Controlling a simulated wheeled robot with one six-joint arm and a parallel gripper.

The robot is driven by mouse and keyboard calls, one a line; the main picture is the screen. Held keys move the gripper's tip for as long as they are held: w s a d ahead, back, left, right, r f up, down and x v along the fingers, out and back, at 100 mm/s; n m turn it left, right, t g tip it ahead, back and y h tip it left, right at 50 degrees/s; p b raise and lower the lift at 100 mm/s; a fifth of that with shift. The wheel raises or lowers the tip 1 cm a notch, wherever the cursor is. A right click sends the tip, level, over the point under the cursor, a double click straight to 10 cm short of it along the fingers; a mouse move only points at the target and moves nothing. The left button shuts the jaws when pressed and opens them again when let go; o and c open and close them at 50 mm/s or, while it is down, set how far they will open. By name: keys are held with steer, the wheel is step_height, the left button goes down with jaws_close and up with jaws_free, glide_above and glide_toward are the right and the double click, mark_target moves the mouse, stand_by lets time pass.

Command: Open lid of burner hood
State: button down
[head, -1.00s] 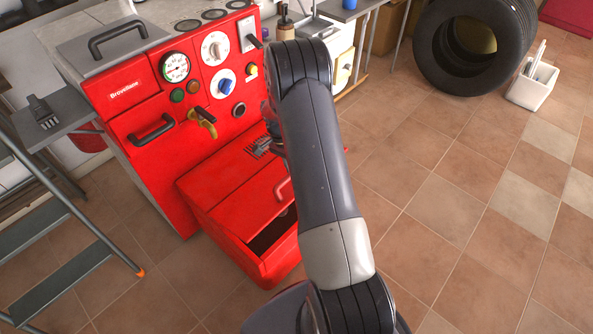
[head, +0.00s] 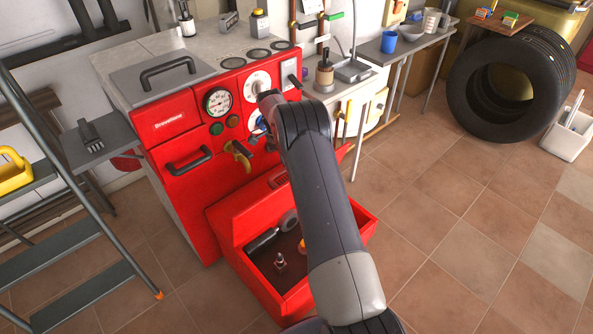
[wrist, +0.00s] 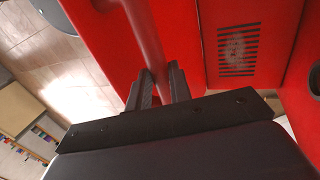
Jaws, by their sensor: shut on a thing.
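The red burner hood (head: 262,295) stands low on the floor in front of the boiler. Its lid (head: 245,208) is raised, and the inside shows several burner parts (head: 287,225). The lid's red bar handle (head: 277,180) is partly behind my arm in the head view. In the wrist view my gripper (wrist: 159,82) is shut on the handle (wrist: 143,30), with one finger on each side of it. My gripper itself is hidden behind my arm in the head view. A slotted vent (wrist: 239,50) shows on a red panel right of the handle.
The red boiler front (head: 180,130) with gauge, knobs and a yellow valve (head: 238,153) stands close behind the hood. A grey stepladder (head: 70,250) is at the left. Tyres (head: 465,95) and a white bin (head: 567,138) are at the right. The tiled floor at right is free.

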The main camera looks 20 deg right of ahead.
steer(key=shift+w+a+f, duration=0.25)
steer(key=shift+w, duration=0.25)
steer(key=shift+w+a+f, duration=0.2)
steer(key=shift+w, duration=0.3)
steer(key=shift+w+a+f, duration=0.25)
steer(key=shift+w, duration=0.25)
steer(key=c, duration=1.5)
jaws_free()
steer(key=shift+w, duration=0.15)
steer(key=shift+o, duration=1)
steer(key=shift+r, duration=0.15)
steer(key=shift+r, duration=0.1)
step_height(320, 180, up, 10)
steer(key=p, duration=0.1)
